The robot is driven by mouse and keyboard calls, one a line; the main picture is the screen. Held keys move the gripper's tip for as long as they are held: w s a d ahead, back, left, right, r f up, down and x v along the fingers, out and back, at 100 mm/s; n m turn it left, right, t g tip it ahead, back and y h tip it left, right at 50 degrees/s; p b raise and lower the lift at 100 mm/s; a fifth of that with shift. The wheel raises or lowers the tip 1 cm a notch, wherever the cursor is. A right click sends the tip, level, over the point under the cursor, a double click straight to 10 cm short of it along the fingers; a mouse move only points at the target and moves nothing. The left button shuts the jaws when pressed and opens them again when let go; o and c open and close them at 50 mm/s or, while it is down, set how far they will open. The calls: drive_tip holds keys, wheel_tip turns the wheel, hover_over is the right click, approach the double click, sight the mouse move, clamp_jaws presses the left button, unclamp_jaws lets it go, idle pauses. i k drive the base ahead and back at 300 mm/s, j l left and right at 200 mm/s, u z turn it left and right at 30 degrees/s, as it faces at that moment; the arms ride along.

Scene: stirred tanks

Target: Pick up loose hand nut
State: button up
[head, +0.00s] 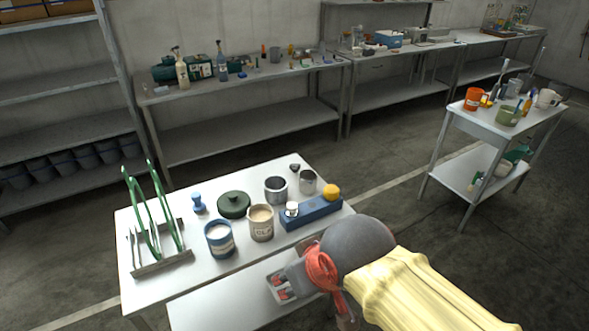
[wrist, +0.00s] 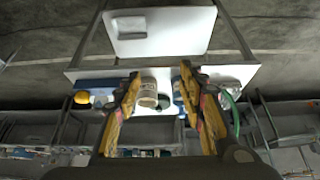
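I cannot tell for sure which thing is the loose hand nut. A small dark knob-like piece (head: 294,167) lies at the back right of the white table (head: 150,290). A round yellow knob (head: 331,191) sits on the right end of a blue block (head: 312,213), with a white-topped piece (head: 291,209) at its left end. The yellow knob also shows in the wrist view (wrist: 82,97). My gripper (head: 280,288) is over the front of the table and lower shelf, apart from these pieces.
A blue tin (head: 219,240), beige cup (head: 261,223), dark green lid (head: 234,204), grey cylinder (head: 276,190) and metal cup (head: 308,182) crowd the tabletop. A green rack (head: 160,262) stands at the left. A side cart (head: 478,128) and back benches (head: 240,85) stand beyond open floor.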

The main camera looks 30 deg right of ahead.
sight(294, 168)
drive_tip(key=i+l+u, duration=0.3)
drive_tip(key=l, duration=1.15)
drive_tip(key=l+u, duration=0.3)
drive_tip(key=l, duration=1.1)
